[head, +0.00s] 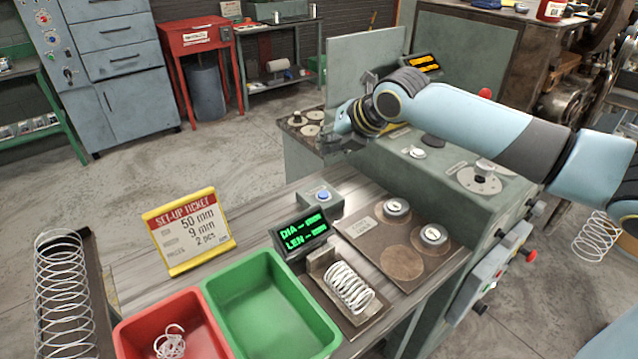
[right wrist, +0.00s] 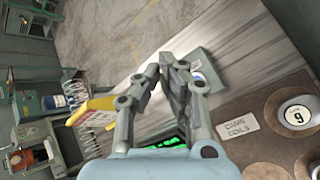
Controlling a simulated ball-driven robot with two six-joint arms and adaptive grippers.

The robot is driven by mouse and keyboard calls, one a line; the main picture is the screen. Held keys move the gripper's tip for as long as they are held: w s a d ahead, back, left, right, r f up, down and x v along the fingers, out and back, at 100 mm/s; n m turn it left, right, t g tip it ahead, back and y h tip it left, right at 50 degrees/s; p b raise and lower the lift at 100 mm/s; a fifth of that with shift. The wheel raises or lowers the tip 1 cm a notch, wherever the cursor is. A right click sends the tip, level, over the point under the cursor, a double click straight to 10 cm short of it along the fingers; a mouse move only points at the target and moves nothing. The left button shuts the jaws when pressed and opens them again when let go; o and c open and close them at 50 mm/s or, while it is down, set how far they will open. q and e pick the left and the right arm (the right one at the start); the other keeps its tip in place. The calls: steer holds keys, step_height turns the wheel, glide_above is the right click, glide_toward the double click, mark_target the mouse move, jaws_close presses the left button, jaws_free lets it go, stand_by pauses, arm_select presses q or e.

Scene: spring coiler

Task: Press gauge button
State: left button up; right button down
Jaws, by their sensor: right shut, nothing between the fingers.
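The gauge button is a blue cap (head: 323,195) on a small grey box (head: 321,206) on the bench. The gauge display (head: 302,228) beside it shows green "DIA" and "LEN" with dashes. A white spring (head: 349,287) lies in the gauge's cradle. My right gripper (head: 340,144) is shut and empty, beyond and above the button box in the head view. In the right wrist view, the shut fingertips (right wrist: 168,60) are just left of the button box (right wrist: 205,62), and a finger partly hides the blue button (right wrist: 197,76). My left gripper is not in view.
A green bin (head: 270,310) and a red bin (head: 175,325) with a tangled spring stand at the front. The yellow set-up ticket (head: 188,230) stands behind them. The grey coiler machine (head: 420,175) stands behind.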

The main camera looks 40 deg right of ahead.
steer(key=b, duration=0.6)
glide_above(326, 192)
step_height(326, 192, down, 8)
steer(key=shift+r, duration=0.15)
steer(key=shift+f+b, duration=0.5)
steer(key=shift+f, duration=0.15)
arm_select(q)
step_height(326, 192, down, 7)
arm_select(e)
steer(key=shift+r, duration=0.1)
arm_select(q)
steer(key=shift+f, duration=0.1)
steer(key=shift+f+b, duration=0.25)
steer(key=shift+b, duration=0.15)
arm_select(e)
steer(key=shift+f, duration=0.4)
